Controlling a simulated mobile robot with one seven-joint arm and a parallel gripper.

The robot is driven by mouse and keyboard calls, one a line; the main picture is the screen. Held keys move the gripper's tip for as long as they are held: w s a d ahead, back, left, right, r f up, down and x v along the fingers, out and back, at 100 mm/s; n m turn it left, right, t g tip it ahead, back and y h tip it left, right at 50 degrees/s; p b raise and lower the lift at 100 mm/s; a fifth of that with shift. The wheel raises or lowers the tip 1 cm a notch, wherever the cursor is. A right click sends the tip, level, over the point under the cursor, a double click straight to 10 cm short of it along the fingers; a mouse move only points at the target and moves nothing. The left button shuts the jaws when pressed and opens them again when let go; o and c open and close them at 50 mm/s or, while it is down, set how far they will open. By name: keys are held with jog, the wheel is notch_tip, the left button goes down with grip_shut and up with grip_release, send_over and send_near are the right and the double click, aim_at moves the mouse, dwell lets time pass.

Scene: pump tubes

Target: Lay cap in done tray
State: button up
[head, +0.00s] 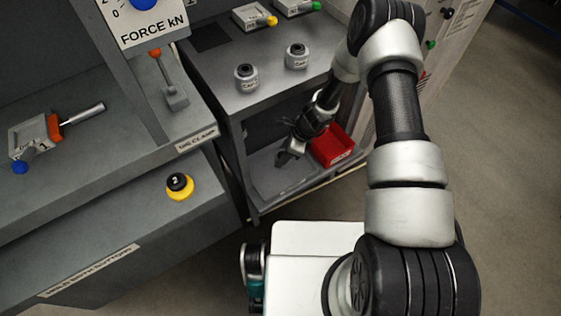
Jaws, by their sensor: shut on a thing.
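My gripper (287,157) is inside the open lower shelf of the right-hand bench, pointing down and to the left. It is small and dark in this view. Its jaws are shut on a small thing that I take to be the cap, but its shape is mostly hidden. A shallow grey tray-like surface (277,184) lies below the gripper. A red bin (338,151) stands just right of the gripper. No label for the done tray is readable, so I cannot tell which of the two it is.
Two light jars with dark tops, a left one (246,80) and a right one (297,58), stand on the bench top (222,68) above the shelf. A yellow-and-black button (179,186) sits on the left machine's front. Open floor (510,190) lies to the right.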

notch_tip(320, 180, down, 9)
jog(key=shift+s+r+b, duration=0.1)
jog(key=shift+r+b, duration=0.05)
jog(key=shift+b, duration=0.65)
jog(key=shift+f, duration=0.25)
jog(key=o, duration=1.4)
jog(key=shift+r, duration=0.1)
jog(key=shift+r, duration=0.25)
jog(key=p+v, duration=0.2)
jog(key=v, duration=0.9)
jog(key=shift+r, duration=0.35)
jog(key=shift+s+d, duration=0.1)
jog(key=shift+s, duration=0.15)
